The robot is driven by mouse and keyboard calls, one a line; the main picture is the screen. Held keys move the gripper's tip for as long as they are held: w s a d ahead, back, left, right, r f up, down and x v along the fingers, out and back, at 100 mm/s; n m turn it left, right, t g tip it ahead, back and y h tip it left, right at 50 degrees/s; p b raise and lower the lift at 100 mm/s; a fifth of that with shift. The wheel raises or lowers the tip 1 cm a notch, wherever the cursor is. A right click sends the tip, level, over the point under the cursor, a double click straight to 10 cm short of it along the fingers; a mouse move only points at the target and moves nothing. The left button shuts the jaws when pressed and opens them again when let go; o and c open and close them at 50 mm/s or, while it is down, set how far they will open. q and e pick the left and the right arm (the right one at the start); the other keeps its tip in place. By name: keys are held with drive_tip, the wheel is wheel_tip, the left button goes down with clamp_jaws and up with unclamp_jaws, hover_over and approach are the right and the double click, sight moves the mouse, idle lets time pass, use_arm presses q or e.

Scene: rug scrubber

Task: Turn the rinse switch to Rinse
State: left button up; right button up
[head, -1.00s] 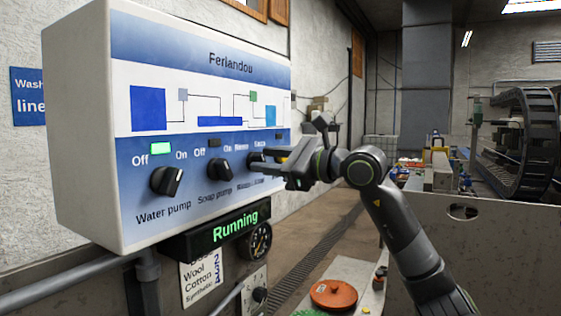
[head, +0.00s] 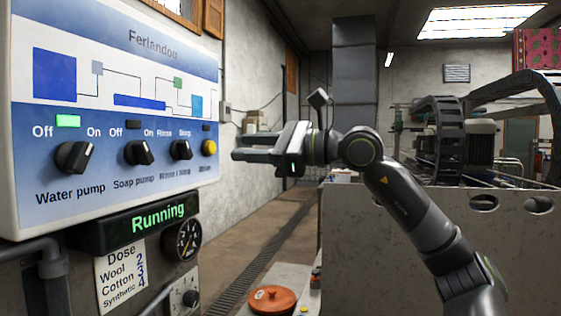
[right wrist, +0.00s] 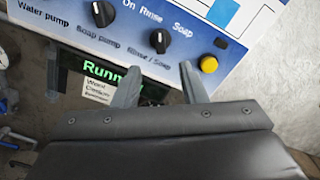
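The rinse switch (head: 181,150) is a black knob, third from the left on the white and blue control panel (head: 120,60), labelled Rinse on its left and Soap on its right. It also shows uncovered in the right wrist view (right wrist: 160,41). I cannot tell surely which label its pointer faces. My right gripper (head: 238,148) is to the right of the panel, apart from the knob and empty. Its two fingers stand apart in the right wrist view (right wrist: 160,85), below the knob. My left gripper is not in view.
The water pump knob (head: 73,157), soap pump knob (head: 140,152) and a yellow button (head: 209,147) flank the switch. A green "Running" display (head: 158,218) and a dial (head: 188,240) sit below. An orange lid (head: 272,298) is lower down. Open floor lies behind my right gripper.

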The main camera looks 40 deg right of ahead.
drive_tip(key=shift+b+v, duration=1.85)
drive_tip(key=shift+v, duration=0.85)
